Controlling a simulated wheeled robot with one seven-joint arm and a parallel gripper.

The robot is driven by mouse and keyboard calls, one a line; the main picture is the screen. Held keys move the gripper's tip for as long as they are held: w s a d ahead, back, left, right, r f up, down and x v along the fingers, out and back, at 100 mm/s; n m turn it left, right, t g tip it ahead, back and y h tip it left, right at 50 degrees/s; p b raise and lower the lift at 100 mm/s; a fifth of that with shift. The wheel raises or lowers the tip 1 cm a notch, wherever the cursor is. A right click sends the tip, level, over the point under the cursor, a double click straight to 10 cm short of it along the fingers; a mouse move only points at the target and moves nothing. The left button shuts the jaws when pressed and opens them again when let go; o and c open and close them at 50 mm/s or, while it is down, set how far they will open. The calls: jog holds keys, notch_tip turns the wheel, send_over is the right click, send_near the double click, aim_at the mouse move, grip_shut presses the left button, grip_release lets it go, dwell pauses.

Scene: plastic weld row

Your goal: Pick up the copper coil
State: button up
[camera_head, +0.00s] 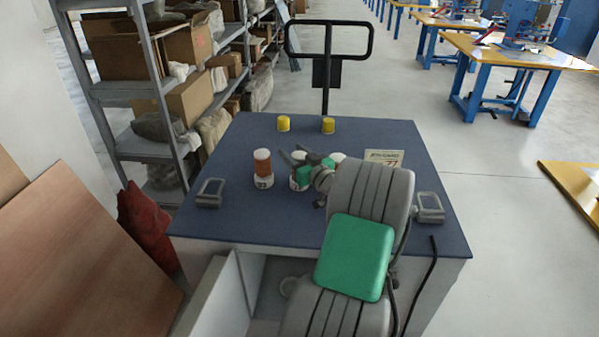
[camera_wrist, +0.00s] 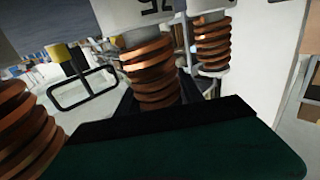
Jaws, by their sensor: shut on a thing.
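A copper coil (camera_wrist: 150,75) with a white numbered base sits between the dark fingers of my gripper (camera_wrist: 153,98) in the wrist view. My gripper is shut on it. In the head view the held coil's white base (camera_head: 298,184) shows in the middle of a short row, partly hidden by my gripper (camera_head: 302,160). I cannot tell whether it touches the table. A left copper coil (camera_head: 262,167) stands upright with a white cap and base. A right one shows only its white top (camera_head: 338,157) behind my arm. Two other coils flank the held one in the wrist view.
The coils are on a dark blue table top (camera_head: 225,218). Two yellow cylinders (camera_head: 284,123) stand at the back, and a job card (camera_head: 384,158) is at right. Grey metal frames (camera_head: 210,193) lie near both sides. A loaded shelf (camera_head: 160,90) stands behind left.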

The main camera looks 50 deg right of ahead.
grip_shut()
jog(key=shift+r, duration=0.2)
